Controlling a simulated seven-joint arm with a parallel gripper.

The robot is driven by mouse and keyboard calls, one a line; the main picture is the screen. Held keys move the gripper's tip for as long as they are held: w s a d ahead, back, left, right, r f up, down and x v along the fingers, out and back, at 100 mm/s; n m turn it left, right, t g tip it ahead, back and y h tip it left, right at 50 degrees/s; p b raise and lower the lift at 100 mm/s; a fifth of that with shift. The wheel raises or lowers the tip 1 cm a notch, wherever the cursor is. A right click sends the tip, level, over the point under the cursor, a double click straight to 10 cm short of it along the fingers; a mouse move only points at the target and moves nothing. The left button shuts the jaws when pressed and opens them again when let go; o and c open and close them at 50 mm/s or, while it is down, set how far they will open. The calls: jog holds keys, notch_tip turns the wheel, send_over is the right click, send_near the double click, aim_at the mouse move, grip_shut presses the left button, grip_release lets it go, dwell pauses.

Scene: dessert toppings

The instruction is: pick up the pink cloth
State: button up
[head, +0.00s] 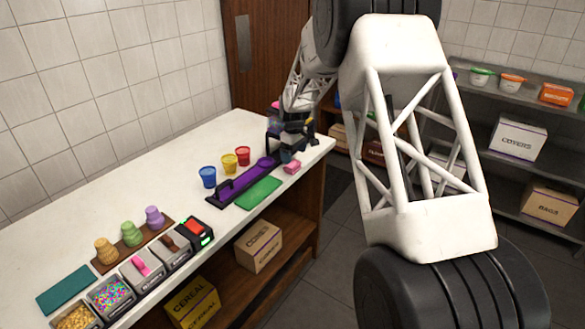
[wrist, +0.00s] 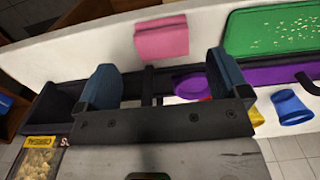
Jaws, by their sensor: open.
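The pink cloth (head: 292,167) is a small folded block at the front edge of the white counter, near its far right end. It also shows at the top middle of the wrist view (wrist: 161,38), lying on the white surface. My gripper (wrist: 163,75) is open, with nothing between its two blue fingers. In the wrist view the cloth lies just beyond the fingertips, roughly centred between them and apart from them. In the head view my gripper (head: 289,152) is just above and behind the cloth.
A green mat (head: 258,193), with crumbs visible in the wrist view, lies left of the cloth. A purple tray (head: 236,182) runs behind it. Blue (head: 208,177), yellow (head: 229,163) and red (head: 243,156) cups stand farther back. The counter edge is close to the cloth.

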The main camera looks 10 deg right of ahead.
aim_at(292, 167)
jog(key=shift+f, duration=0.2)
jog(key=shift+a+f, duration=0.15)
jog(key=shift+f, duration=1.15)
jog(key=shift+a+f, duration=0.1)
jog(key=shift+f, duration=1.15)
jog(key=shift+c, duration=0.2)
jog(key=c, duration=1)
